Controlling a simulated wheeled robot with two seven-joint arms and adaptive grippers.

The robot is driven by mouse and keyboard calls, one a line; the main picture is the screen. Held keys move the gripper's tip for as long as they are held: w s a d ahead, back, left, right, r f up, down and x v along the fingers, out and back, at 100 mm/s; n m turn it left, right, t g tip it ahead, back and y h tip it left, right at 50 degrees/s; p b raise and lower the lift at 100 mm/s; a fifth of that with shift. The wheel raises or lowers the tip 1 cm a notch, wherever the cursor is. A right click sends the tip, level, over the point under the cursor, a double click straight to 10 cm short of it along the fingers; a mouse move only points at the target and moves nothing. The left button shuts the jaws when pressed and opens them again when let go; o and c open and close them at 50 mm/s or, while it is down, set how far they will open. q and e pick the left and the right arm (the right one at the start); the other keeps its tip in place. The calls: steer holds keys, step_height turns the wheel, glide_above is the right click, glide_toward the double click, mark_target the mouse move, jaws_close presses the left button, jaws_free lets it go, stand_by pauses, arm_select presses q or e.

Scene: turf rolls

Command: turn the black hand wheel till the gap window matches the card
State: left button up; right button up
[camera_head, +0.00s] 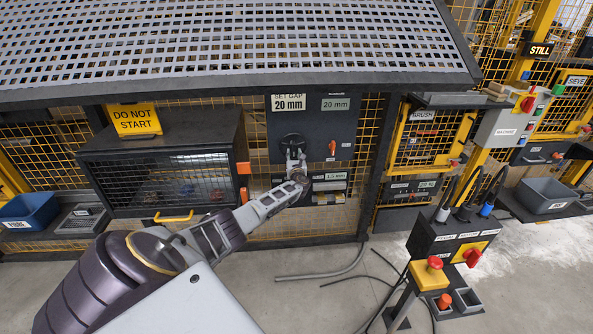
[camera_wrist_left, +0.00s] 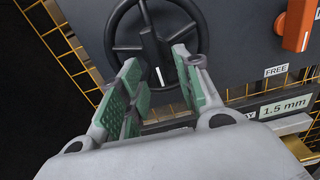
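The black hand wheel (camera_head: 291,140) is on the dark panel under the perforated deck. It shows larger in the left wrist view (camera_wrist_left: 117,31), with its hub and a white mark. The card (camera_head: 288,102) reads "SET GAP 20 mm". A window (camera_head: 336,104) to its right also reads "20 mm". My left gripper (camera_head: 296,160) is in front of the wheel's lower part. In the left wrist view its green-padded fingers (camera_wrist_left: 158,72) are apart, on either side of the hub and lower spoke. I cannot tell whether they touch it. My right gripper is not in view.
An orange lever (camera_head: 332,148) is right of the wheel; a "FREE" label (camera_wrist_left: 276,70) shows below it. A "1.5 mm" plate (camera_wrist_left: 284,107) is lower. A caged box (camera_head: 160,165) stands left. A control pedestal (camera_head: 450,250) with buttons stands right, cables on the floor.

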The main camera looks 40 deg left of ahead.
arm_select(q)
steer(key=v, duration=1.1)
stand_by(0.6)
steer(key=shift+f, duration=0.1)
stand_by(0.6)
